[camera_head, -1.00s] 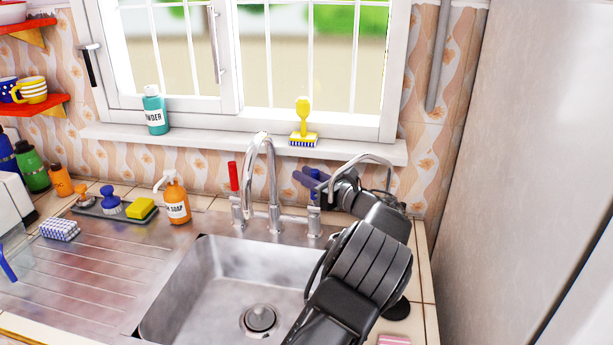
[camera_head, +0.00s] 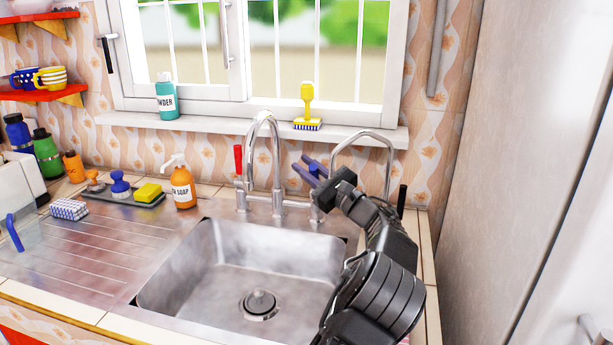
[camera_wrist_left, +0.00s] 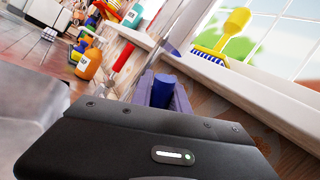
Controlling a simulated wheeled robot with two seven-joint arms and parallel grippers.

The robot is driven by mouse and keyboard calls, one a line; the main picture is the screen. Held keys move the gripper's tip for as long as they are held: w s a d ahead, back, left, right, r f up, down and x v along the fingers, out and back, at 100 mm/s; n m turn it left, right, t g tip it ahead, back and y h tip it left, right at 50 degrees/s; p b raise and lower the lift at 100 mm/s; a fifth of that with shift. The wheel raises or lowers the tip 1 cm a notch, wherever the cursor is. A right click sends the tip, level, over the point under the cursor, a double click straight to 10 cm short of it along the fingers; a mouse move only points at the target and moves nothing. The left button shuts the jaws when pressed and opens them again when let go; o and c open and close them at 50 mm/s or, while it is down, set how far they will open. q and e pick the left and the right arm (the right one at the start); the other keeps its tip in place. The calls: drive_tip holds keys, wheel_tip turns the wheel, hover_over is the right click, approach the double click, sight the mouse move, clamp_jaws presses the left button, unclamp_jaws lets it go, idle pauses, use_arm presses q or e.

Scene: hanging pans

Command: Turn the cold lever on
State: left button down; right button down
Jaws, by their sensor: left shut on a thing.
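The main tap (camera_head: 264,160) is a chrome swan-neck mixer behind the sink. Its red lever (camera_head: 239,160) stands upright on the left side. The blue cold lever (camera_wrist_left: 162,90) shows in the left wrist view between the purple-blue fingers of my left gripper (camera_wrist_left: 161,94). In the head view my left gripper (camera_head: 310,171) is at the tap's right side, fingers pointing up and left, shut on the blue lever. The fingers and wrist mostly hide the lever there. My right gripper is not in view.
The steel sink (camera_head: 170,290) is empty. A second curved pipe (camera_head: 362,134) stands close to my wrist. An orange soap bottle (camera_head: 183,188), a yellow sponge (camera_head: 148,192) and a teal powder bottle (camera_head: 166,98) are to the left. A yellow brush (camera_head: 307,105) stands on the sill.

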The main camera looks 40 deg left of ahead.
use_arm(q)
drive_tip(key=shift+s+f, duration=0.1)
drive_tip(key=shift+s, duration=0.05)
idle(0.3)
drive_tip(key=c, duration=1.3)
unclamp_jaws()
drive_tip(key=shift+d, duration=0.15)
drive_tip(key=b+v, duration=0.1)
drive_tip(key=v, duration=0.6)
drive_tip(key=shift+d+f, duration=0.2)
drive_tip(key=shift+d, duration=0.05)
drive_tip(key=shift+n, duration=0.3)
